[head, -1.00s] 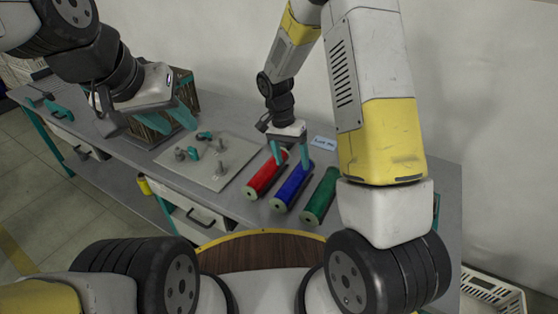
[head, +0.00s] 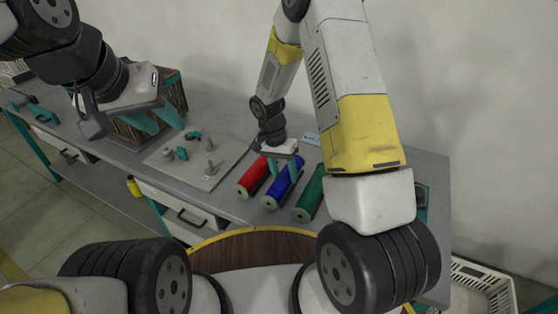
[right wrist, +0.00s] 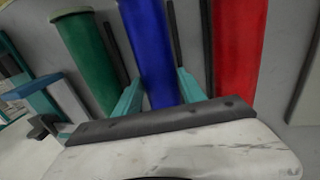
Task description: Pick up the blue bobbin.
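The blue bobbin (head: 283,184) lies on the grey workbench between the red bobbin (head: 253,176) and the green bobbin (head: 310,198). My right gripper (head: 286,168) is low over the far part of the blue bobbin, with its teal fingers apart. In the right wrist view, the blue bobbin (right wrist: 150,45) runs between the two fingers of that gripper (right wrist: 158,85); whether either finger touches it is unclear. My left gripper (head: 157,118) is open and empty, in front of the dark crate at the left.
A pale plate (head: 200,163) with several grey pegs and a teal piece lies left of the bobbins. A slatted crate (head: 175,92) stands behind my left gripper. A small label (head: 312,138) lies behind the bobbins. Neighbouring bobbins leave narrow gaps beside the blue one.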

